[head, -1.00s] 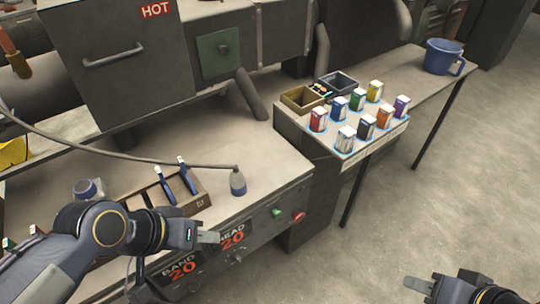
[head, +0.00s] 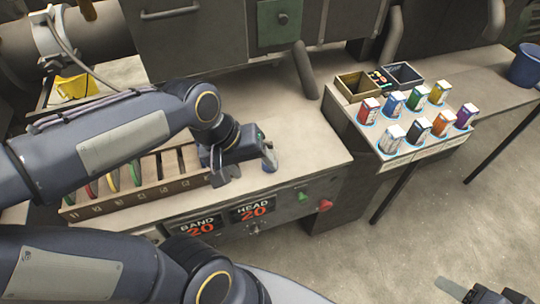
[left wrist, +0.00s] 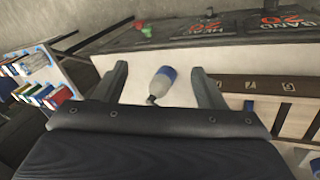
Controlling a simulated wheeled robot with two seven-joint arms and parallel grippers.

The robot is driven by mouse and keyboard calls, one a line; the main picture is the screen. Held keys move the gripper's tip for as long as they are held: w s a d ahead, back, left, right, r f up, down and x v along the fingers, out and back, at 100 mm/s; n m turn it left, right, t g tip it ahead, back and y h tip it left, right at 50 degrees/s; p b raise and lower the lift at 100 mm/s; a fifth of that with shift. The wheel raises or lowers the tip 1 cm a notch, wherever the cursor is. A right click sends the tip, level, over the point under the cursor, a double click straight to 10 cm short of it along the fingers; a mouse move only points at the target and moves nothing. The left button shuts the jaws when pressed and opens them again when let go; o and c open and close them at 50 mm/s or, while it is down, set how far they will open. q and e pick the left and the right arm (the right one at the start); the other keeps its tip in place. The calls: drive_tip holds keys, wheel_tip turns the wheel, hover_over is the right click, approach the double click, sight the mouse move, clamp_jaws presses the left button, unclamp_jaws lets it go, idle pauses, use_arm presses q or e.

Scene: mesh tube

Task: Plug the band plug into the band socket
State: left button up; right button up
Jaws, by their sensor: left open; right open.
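The plug, a blue and pale grey body with a cable at its narrow end, shows in the left wrist view (left wrist: 161,82) and partly in the head view (head: 270,162) near the bench's front edge. My left gripper (left wrist: 159,70) is open, with one finger on each side of the plug in the left wrist view; I cannot tell whether it touches. In the head view the left gripper (head: 242,166) partly hides the plug. My right gripper (head: 458,290) is open, empty and far from the bench, at the lower right. I cannot make out the band socket for certain.
A slotted wooden rack (head: 140,197) with coloured bands stands left of the plug. The bench front has BAND and HEAD displays (head: 225,220), a green button (head: 302,197) and a red knob (head: 325,205). Several coloured boxes (head: 420,97) stand on the side table.

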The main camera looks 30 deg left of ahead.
sight(276, 152)
use_arm(q)
drive_tip(key=w+f+n+g+y, duration=0.1)
drive_tip(key=w+n, duration=0.1)
drive_tip(key=w, duration=0.1)
drive_tip(key=w+f+n+g+y, duration=0.1)
drive_tip(key=w+n, duration=0.2)
drive_tip(key=w, duration=0.1)
drive_tip(key=w+f+n+g, duration=0.1)
drive_tip(key=w+n, duration=0.1)
drive_tip(key=w, duration=0.2)
drive_tip(key=shift+w+a+f+n+y+p, duration=0.2)
drive_tip(key=shift+a+n+y+p, duration=0.1)
drive_tip(key=shift+y+p, duration=0.1)
drive_tip(key=shift+w+f+n, duration=0.15)
drive_tip(key=shift+w+n, duration=0.15)
drive_tip(key=shift+w, duration=0.05)
drive_tip(key=shift+f, duration=1.35)
drive_tip(key=shift+s, duration=0.1)
